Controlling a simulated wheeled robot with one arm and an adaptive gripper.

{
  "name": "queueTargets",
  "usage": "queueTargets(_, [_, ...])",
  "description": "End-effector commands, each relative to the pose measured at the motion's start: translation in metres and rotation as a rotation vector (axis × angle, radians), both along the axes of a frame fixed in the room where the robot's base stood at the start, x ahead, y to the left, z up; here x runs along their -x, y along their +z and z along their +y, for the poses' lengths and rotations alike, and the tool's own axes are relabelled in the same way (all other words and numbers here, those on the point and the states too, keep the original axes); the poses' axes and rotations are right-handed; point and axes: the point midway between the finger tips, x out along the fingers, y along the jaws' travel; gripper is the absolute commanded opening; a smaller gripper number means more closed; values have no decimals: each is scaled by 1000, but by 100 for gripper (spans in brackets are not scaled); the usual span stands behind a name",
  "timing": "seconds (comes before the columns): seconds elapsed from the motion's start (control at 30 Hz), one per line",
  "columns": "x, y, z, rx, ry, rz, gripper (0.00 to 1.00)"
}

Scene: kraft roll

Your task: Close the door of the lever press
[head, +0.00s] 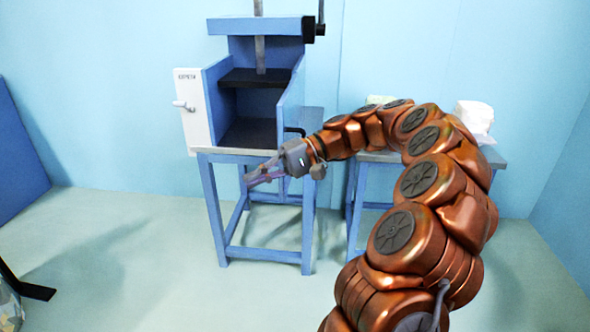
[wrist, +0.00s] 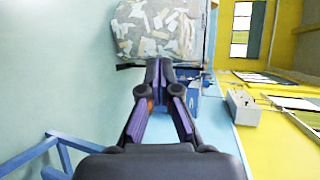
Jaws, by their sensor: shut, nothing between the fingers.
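The blue lever press (head: 290,95) stands on a blue frame stand at the back, left of centre in the head view. Its white door (head: 194,110), with a pale handle (head: 183,105) and small lettering, hangs open to the left of the press box. The chamber is open in front, with a dark plate inside. My gripper (head: 248,181) is in front of the stand, just below the press's table edge, right of and lower than the door, apart from it. In the wrist view my gripper (wrist: 158,68) has its fingertips together, with nothing between them.
A side table (head: 400,157) with white items (head: 475,115) stands right of the press, partly behind my arm. A blue panel (head: 20,150) is at the far left. The wrist view shows a large patterned scrap-like bundle (wrist: 160,30).

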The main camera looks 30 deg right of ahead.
Motion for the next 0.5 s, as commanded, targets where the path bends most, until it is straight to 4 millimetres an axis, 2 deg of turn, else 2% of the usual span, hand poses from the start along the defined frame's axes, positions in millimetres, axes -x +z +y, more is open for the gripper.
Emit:
queueTargets(0.03, [-8,-7,-31,-38,-58,-22,0])
queueTargets(0.13, [-17,-14,-89,-109,-168,-73,0])
queueTargets(0.3, [-10,-35,-181,-184,-338,-152,0])
queueTargets(0.4, [0,-44,-220,-201,-413,-188,0])
queueTargets(0.5, [9,-53,-245,-213,-462,-208,0])
